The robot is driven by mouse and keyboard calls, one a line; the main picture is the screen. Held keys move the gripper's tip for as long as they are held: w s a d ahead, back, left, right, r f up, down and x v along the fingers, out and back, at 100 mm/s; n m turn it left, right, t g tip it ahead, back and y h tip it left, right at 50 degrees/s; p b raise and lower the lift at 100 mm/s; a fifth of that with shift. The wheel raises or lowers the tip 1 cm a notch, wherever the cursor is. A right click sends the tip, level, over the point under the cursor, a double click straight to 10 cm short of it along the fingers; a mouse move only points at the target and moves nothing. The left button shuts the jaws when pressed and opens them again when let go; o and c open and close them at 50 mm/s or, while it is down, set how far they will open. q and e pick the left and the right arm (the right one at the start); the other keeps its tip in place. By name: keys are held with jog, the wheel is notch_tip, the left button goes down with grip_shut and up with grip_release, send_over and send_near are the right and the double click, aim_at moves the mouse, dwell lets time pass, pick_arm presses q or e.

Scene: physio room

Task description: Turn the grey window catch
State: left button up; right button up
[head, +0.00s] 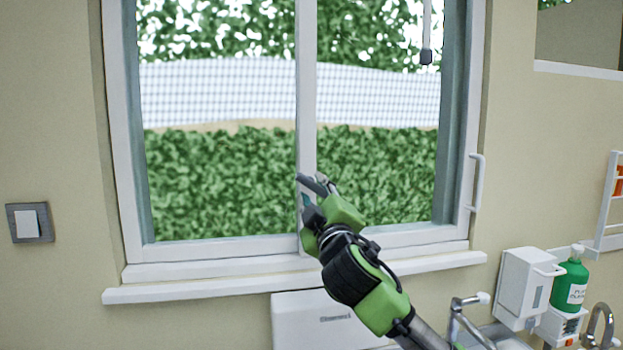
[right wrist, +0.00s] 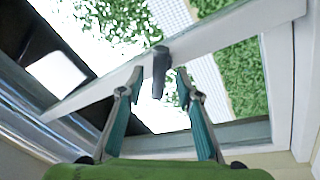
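The grey window catch (right wrist: 159,62) sits on the pale middle upright of the window (head: 306,90), and its lever hangs toward my gripper in the right wrist view. My right gripper (right wrist: 159,82) is open, with one finger on each side of the catch and a visible gap on both sides. In the head view the right gripper (head: 314,187) is at the lower part of the middle upright, and the hand largely hides the catch there. My left gripper is in neither view.
A window sill (head: 200,288) runs below, with a white box (head: 322,322) under it. A white handle (head: 477,182) is on the right frame. A dispenser (head: 524,288), green bottle (head: 571,278) and tap (head: 465,308) stand lower right. A switch (head: 30,222) is on the left wall.

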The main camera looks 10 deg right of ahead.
jog(key=shift+p+x, duration=0.35)
jog(key=shift+x, duration=1.05)
